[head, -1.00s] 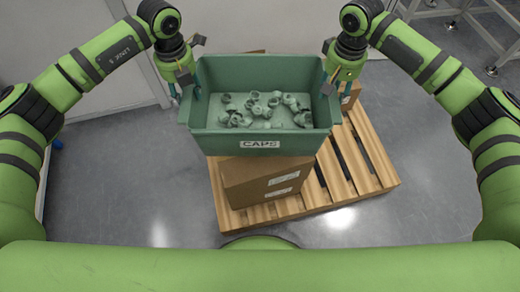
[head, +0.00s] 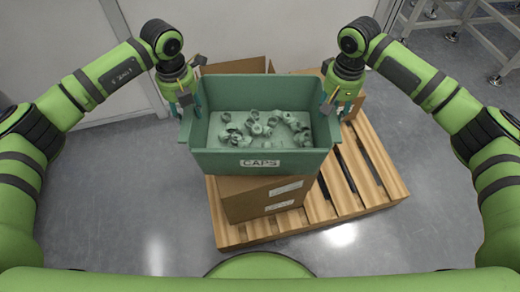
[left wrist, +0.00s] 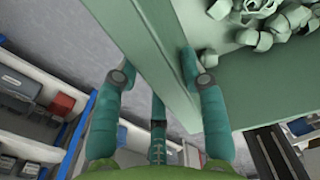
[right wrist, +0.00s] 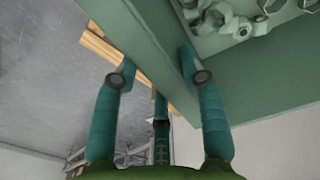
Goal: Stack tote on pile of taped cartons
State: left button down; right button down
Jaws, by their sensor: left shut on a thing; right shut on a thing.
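The green tote (head: 261,162), labelled CAPS and holding several loose caps (head: 262,128), is above the taped cartons (head: 265,197) on the pallet. I cannot tell whether its base touches them. My left gripper (head: 188,108) is shut on the tote's left wall, with a finger on each side of the rim (left wrist: 160,60) in the left wrist view. My right gripper (head: 331,106) is shut on the right wall, its fingers straddling the rim (right wrist: 150,55) in the right wrist view. The tote hides much of the cartons.
The wooden pallet (head: 362,180) has bare slats on its right side. More cartons (head: 232,66) show behind the tote. A metal frame (head: 480,30) stands at the back right. Shelving with bins (left wrist: 40,100) shows in the left wrist view. Grey floor is clear around the pallet.

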pick_arm(q)
jog(key=shift+a+f, duration=0.1)
jog(key=shift+f, duration=0.05)
pick_arm(e)
jog(key=shift+d+f, duration=0.1)
